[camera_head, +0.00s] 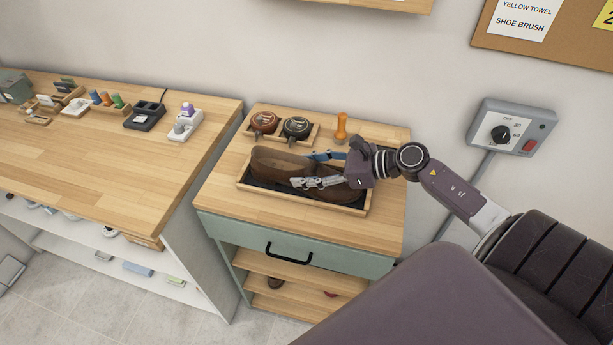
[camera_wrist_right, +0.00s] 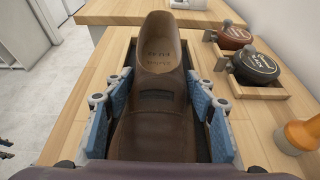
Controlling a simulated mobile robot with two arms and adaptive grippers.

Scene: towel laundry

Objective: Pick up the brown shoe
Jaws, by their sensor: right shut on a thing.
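The brown shoe (camera_head: 281,163) lies in a dark-lined wooden tray (camera_head: 246,183) on top of a small cabinet. My right gripper (camera_head: 322,170) reaches in from the right, with its fingers on both sides of the shoe. In the right wrist view the brown shoe (camera_wrist_right: 152,125) sits between the blue pads of my right gripper (camera_wrist_right: 157,115), its open heel end pointing away. The gripper is shut on the shoe across its front part. The shoe still appears to sit within the tray; I cannot tell whether its sole touches the tray. My left gripper is not in view.
Behind the tray, a wooden holder carries a brown tin (camera_head: 264,121) and a black tin (camera_head: 296,127). An orange-handled object (camera_head: 341,127) stands to their right. A grey control box (camera_head: 511,128) is on the wall. A wooden counter (camera_head: 90,160) with small items stands left.

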